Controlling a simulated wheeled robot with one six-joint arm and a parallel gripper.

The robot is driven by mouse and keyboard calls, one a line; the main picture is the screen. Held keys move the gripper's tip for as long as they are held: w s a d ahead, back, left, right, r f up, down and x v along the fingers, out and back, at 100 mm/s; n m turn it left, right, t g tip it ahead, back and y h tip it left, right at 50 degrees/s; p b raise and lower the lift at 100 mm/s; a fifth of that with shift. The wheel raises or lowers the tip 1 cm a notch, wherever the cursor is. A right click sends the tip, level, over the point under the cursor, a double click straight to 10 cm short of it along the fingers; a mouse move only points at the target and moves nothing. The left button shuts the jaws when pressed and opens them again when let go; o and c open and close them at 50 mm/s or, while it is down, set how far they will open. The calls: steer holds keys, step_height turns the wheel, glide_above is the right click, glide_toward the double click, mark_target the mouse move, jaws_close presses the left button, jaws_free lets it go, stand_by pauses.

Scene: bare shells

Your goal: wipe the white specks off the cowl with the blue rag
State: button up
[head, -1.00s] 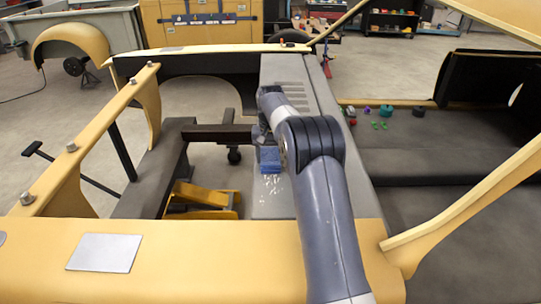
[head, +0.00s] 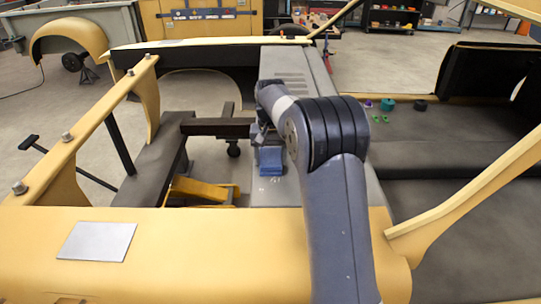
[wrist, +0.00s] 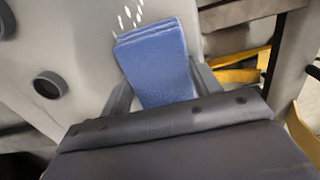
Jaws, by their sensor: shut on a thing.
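The blue rag (head: 271,162) is a folded pad held in my gripper (head: 266,150), which is shut on it. In the wrist view the rag (wrist: 158,62) sticks out between the two fingers of my gripper (wrist: 160,88). It is over or on the grey cowl (head: 282,192); I cannot tell whether it touches. A few white specks (wrist: 129,16) show on the cowl just past the rag's far edge in the wrist view. In the head view a few small specks (head: 274,180) show just in front of the rag. My arm hides part of the cowl on the right.
A yellow body panel (head: 190,235) with a pale plate (head: 97,241) lies in front. A dark frame beam (head: 218,129) stands close left of the rag. Several small coloured parts (head: 388,104) sit on the dark floor panel at right. Round holes (wrist: 48,85) mark the grey surface in the wrist view.

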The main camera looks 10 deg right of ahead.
mark_target(271, 193)
steer(key=shift+s+a+f+b, duration=0.1)
steer(key=shift+s+a+b, duration=0.15)
steer(key=shift+s, duration=0.6)
steer(key=shift+s+a+r+b, duration=0.1)
steer(key=shift+s+b, duration=0.3)
steer(key=shift+s, duration=0.5)
steer(key=shift+s+a+f+b, duration=0.1)
steer(key=shift+s+a+b, duration=0.15)
steer(key=shift+s, duration=0.6)
steer(key=shift+s+a+b, duration=0.15)
steer(key=shift+s+b, duration=0.15)
steer(key=shift+s, duration=0.75)
steer(key=shift+s+a+b, duration=0.2)
steer(key=shift+s+b, duration=0.1)
steer(key=shift+s, duration=0.55)
steer(key=shift+s+a+b, duration=0.15)
steer(key=shift+s+b, duration=0.1)
steer(key=shift+s, duration=0.65)
steer(key=shift+r+p, duration=0.2)
steer(key=shift+p, duration=0.15)
